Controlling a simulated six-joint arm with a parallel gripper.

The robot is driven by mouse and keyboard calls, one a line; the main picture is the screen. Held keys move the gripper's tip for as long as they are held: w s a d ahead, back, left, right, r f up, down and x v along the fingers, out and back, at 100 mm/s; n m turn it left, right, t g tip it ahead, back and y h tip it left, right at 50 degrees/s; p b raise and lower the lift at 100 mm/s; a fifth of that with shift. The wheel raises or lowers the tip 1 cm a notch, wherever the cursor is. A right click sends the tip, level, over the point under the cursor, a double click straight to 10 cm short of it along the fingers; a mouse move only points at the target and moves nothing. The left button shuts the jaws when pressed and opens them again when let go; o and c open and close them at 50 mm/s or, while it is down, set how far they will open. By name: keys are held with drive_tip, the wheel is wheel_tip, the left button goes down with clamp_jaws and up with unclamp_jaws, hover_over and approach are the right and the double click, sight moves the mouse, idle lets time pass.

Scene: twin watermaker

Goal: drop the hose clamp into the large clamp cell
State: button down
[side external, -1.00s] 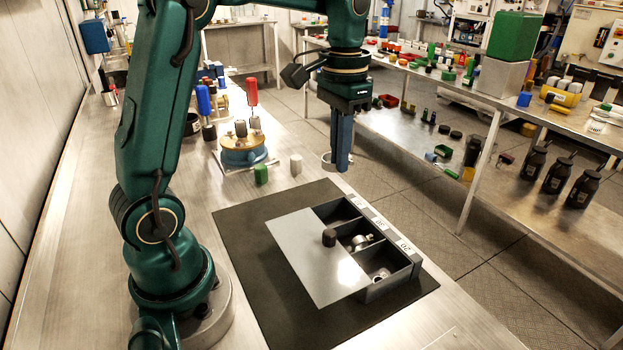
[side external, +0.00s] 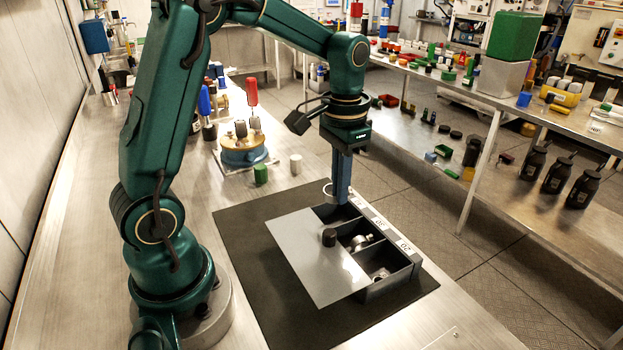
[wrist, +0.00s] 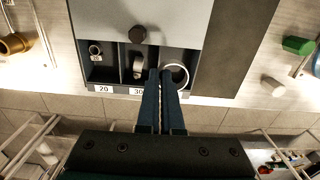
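My gripper (side external: 341,201) points down over the far end of a dark compartment box (side external: 392,287). It is shut on the hose clamp (side external: 327,193), a thin silvery ring that sticks out to one side of the fingertips. In the wrist view, the clamp (wrist: 178,65) is over the right-hand cell, beside the fingertips (wrist: 161,73). The fingers hide part of that cell and its label. The middle cell, labelled 30, holds metal clamp parts (wrist: 138,68). The left cell, labelled 20, holds a smaller clamp (wrist: 95,50).
A grey lid (side external: 312,262) with a dark knob (side external: 329,237) covers part of the box. The box stands on a dark mat (side external: 250,240).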

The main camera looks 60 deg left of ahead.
drive_tip(key=c, duration=1)
unclamp_jaws()
drive_tip(key=shift+r, duration=2.6)
drive_tip(key=s+d+r+t, duration=0.3)
drive_tip(key=s+d+r, duration=0.1)
drive_tip(key=s+r, duration=0.15)
drive_tip(key=s+d+f+t, duration=0.2)
drive_tip(key=s+f, duration=0.3)
drive_tip(key=s, duration=0.1)
drive_tip(key=shift+s+t, duration=0.3)
drive_tip(key=shift+s, duration=0.05)
